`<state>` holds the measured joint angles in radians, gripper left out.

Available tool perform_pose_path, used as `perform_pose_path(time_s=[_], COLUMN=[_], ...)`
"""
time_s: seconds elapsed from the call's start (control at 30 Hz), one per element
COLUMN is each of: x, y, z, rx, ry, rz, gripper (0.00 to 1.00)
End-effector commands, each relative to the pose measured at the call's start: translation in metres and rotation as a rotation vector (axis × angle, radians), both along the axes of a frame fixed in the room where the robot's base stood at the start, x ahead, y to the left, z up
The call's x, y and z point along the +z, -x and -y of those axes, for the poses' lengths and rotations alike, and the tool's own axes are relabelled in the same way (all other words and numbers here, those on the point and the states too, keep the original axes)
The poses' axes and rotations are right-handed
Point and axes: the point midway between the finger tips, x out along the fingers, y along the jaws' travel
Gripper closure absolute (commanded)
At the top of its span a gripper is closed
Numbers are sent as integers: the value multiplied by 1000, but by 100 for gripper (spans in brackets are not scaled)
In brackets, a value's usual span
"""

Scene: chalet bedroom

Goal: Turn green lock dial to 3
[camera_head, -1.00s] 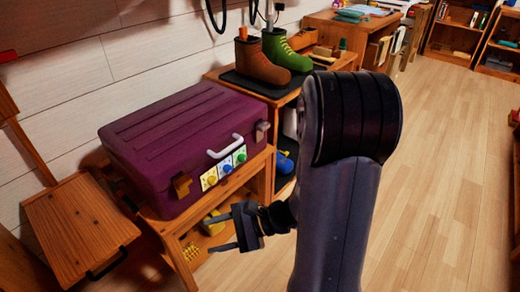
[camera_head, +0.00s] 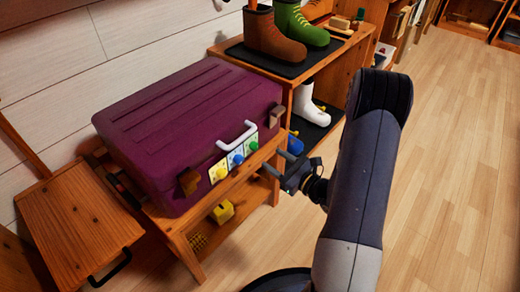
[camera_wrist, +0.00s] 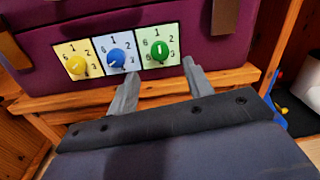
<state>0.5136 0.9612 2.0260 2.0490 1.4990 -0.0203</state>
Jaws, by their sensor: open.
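The purple suitcase (camera_head: 185,125) has a row of yellow, blue and green lock dials on its front. My gripper (camera_wrist: 160,70) is open and empty, facing the suitcase front. Its fingers appear either side of and slightly below the green dial, apart from it.
The suitcase stands on a wooden bench (camera_head: 190,240) with a shelf below holding yellow items (camera_head: 222,212). Its white handle (camera_head: 237,138) is above the dials. A shoe rack (camera_head: 325,110) with boots stands to the right. Open floor (camera_head: 450,190) lies right of my arm.

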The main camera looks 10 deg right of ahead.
Motion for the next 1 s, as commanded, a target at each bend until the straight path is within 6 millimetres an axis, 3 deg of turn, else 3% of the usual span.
perform_pose_path(time_s=[0.2, 0.43, 0.83, 1.0], x=[-1, -1, 1, 0], y=[-32, -55, -61, -61], z=[-22, -37, -40, -40], rx=[5, 3, 0, 1], ry=[2, 1, -1, 0], rz=[4, 2, 1, 1], gripper=[51, 51, 51, 65])
